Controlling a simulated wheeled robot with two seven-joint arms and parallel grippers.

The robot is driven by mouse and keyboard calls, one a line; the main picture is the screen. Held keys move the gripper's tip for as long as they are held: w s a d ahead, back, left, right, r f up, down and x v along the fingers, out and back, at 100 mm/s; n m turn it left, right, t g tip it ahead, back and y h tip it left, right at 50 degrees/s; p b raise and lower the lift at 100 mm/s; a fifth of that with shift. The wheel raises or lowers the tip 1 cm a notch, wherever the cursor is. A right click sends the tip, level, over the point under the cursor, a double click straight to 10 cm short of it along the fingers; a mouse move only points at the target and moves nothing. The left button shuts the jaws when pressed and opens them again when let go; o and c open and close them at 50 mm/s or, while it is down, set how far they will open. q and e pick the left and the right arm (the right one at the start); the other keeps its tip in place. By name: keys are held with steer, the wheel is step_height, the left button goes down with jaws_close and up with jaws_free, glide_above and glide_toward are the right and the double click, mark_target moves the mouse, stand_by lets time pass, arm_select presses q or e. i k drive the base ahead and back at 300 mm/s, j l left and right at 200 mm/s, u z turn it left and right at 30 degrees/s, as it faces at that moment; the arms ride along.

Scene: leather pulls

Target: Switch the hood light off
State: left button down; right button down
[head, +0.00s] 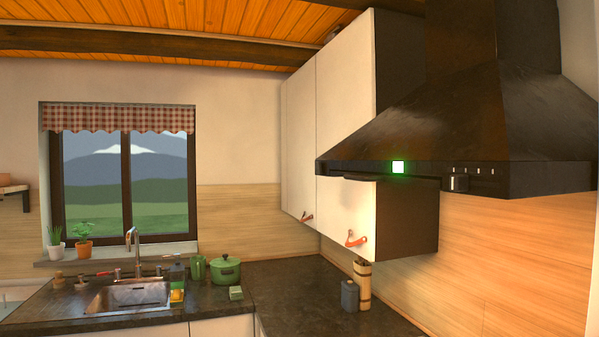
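The black range hood (480,110) hangs on the right side of the head view. The wood wall panel (500,260) below the hood looks warmly lit. The hood's underside and any lamp there are hidden. Neither of my grippers is in view.
White wall cabinets (345,130) with red leather pulls (356,239) stand left of the hood. Below is a dark counter (290,285) with a grey canister (350,295), a wooden utensil holder (362,285), a green pot (226,270) and a sink (130,296). The space before the hood looks clear.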

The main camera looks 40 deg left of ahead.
mark_target(318, 167)
steer(key=j+z, duration=0.2)
steer(key=j, duration=1.8)
